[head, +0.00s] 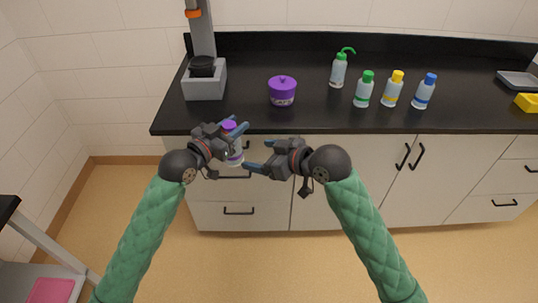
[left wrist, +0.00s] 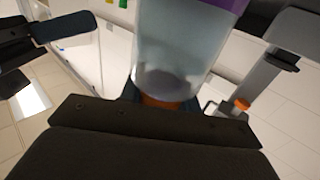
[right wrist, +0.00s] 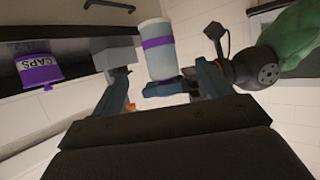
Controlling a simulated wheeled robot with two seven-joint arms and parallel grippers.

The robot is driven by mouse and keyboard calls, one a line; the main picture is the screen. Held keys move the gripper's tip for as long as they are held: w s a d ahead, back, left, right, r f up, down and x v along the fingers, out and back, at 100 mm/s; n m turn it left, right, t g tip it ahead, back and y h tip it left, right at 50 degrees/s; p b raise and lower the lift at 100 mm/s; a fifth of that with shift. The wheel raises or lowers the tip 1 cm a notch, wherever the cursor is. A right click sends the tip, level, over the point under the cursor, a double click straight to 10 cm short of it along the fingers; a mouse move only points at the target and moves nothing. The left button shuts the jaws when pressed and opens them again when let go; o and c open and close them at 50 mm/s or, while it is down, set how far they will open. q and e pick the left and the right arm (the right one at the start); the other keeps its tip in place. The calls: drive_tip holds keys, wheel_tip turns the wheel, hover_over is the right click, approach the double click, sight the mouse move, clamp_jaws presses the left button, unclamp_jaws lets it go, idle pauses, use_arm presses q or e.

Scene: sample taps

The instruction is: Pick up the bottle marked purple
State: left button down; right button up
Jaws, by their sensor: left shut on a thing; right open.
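The bottle marked purple (head: 235,152), pale and clear with a purple cap and band, is held in front of the counter edge. My left gripper (head: 233,143) is shut on it. The bottle fills the top middle of the left wrist view (left wrist: 185,45), close to the camera. My right gripper (head: 256,156) is open and empty, just right of the bottle and facing it. In the right wrist view the bottle (right wrist: 160,62) shows its purple band and appears beyond and between the open fingers. I cannot tell whether they touch it.
On the black counter stand a purple caps pot (head: 282,92), a green-topped wash bottle (head: 338,72), and green (head: 363,92), yellow (head: 391,93) and blue (head: 423,94) marked bottles. A grey stand (head: 205,84) is at the left end. Cabinet fronts lie below the counter edge.

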sight(240, 151)
drive_tip(key=x, duration=0.9)
drive_tip(key=shift+w+a+f, duration=0.2)
drive_tip(key=shift+a+f, duration=0.05)
drive_tip(key=c, duration=1.2)
use_arm(q)
drive_tip(key=c, duration=0.9)
unclamp_jaws()
use_arm(e)
drive_tip(key=shift+c, duration=0.6)
